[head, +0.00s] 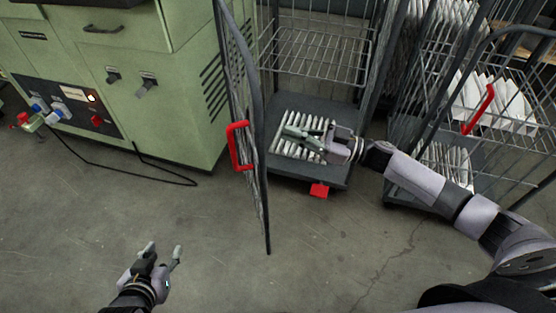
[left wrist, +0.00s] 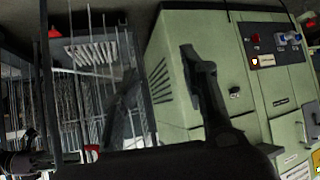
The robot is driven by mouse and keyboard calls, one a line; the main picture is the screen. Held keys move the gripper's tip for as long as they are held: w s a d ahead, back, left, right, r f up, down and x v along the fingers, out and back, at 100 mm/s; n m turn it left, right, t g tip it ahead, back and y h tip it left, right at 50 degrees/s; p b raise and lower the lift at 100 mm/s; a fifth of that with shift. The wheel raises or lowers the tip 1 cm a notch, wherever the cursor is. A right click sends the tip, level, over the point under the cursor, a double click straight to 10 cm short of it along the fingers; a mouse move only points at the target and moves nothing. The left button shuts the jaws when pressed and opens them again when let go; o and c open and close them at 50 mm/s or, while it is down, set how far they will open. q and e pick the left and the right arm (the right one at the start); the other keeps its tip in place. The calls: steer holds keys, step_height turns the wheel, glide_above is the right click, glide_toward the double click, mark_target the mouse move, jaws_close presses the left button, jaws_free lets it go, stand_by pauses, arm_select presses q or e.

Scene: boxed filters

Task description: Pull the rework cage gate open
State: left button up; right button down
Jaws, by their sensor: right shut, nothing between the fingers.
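The cage (head: 310,40) stands at the centre of the head view, with its front opening uncovered. Its mesh gate (head: 256,110) stands swung out on the left side, nearly edge-on. A red handle (head: 238,146) is on the gate. My right gripper (head: 290,133) is shut and empty, reaching into the cage opening above white pleated filters (head: 314,126), apart from the handle. My left gripper (head: 164,249) is open and empty, above the floor in front of the gate. In the left wrist view, a dark finger (left wrist: 205,85) shows, with the cage floor (left wrist: 100,75) at left.
A green cabinet (head: 185,110) stands left of the gate, with a black cable (head: 115,169) on the floor. A second cage (head: 410,90) with a red handle (head: 479,109) stands at right. A red pedal (head: 319,190) juts from the first cage. The front floor is clear.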

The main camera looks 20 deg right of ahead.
steer(key=s+d+r+n+g+y+b, duration=0.1)
steer(key=s+d+r+n+g+b, duration=0.15)
steer(key=s+d+n+g, duration=0.45)
arm_select(q)
steer(key=w+d+r+t+h, duration=0.1)
steer(key=w+r+t, duration=0.1)
steer(key=r+t, duration=0.2)
steer(key=w+d+r+t+h+b, duration=0.1)
steer(key=w+r+t, duration=0.1)
steer(key=r, duration=0.8)
steer(key=shift+d+r+t, duration=0.3)
steer(key=shift+d+t, duration=0.05)
steer(key=shift+t, duration=0.55)
arm_select(e)
steer(key=s+a+r+m+g, duration=0.1)
steer(key=a+g, duration=0.2)
steer(key=a, duration=1)
steer(key=shift+s+a+m, duration=0.3)
steer(key=shift+a+m, duration=0.05)
steer(key=shift+m, duration=0.05)
arm_select(q)
steer(key=shift+w+f, duration=0.1)
steer(key=shift+f, duration=0.05)
